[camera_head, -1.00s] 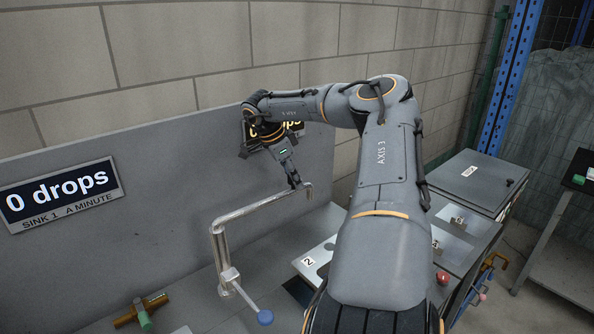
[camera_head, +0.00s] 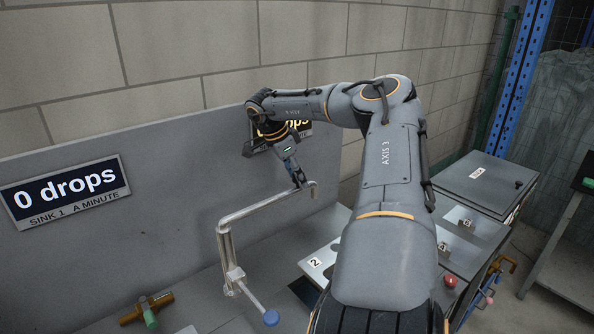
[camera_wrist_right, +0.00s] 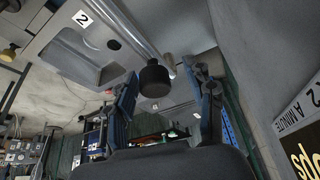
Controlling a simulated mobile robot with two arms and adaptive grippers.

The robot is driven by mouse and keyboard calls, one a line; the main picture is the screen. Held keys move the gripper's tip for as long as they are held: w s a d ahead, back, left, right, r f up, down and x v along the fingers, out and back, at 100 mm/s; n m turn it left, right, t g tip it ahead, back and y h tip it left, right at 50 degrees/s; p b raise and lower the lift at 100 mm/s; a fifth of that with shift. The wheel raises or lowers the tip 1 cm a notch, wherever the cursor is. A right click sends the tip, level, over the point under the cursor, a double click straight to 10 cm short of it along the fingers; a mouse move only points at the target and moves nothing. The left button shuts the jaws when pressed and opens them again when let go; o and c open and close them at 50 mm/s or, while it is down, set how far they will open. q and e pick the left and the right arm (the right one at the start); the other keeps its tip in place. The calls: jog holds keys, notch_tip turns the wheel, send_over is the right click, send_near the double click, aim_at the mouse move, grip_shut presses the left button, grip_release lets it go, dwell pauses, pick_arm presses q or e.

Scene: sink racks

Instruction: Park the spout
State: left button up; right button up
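The spout (camera_head: 262,207) is a metal pipe rising from a base with a blue-knobbed lever (camera_head: 270,317), bending and reaching right over the sink area. Its free end is by my right gripper (camera_head: 301,181), which points down there. In the right wrist view the pipe (camera_wrist_right: 124,27) comes in from the top. Its black tip (camera_wrist_right: 153,80) shows between the two spread fingers of my right gripper (camera_wrist_right: 165,88), with gaps on both sides. I cannot tell its exact depth between them. My left gripper is not in view.
A "0 drops" sign for sink 1 (camera_head: 66,191) hangs on the grey back panel (camera_head: 165,180). A second sign (camera_head: 296,135) is partly behind my right arm. A plate marked 2 (camera_head: 316,263) lies right of the spout base. A brass valve (camera_head: 147,308) sits front left.

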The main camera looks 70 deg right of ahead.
jog(key=v, duration=1.2)
jog(key=shift+f, duration=0.1)
dwell(0.4)
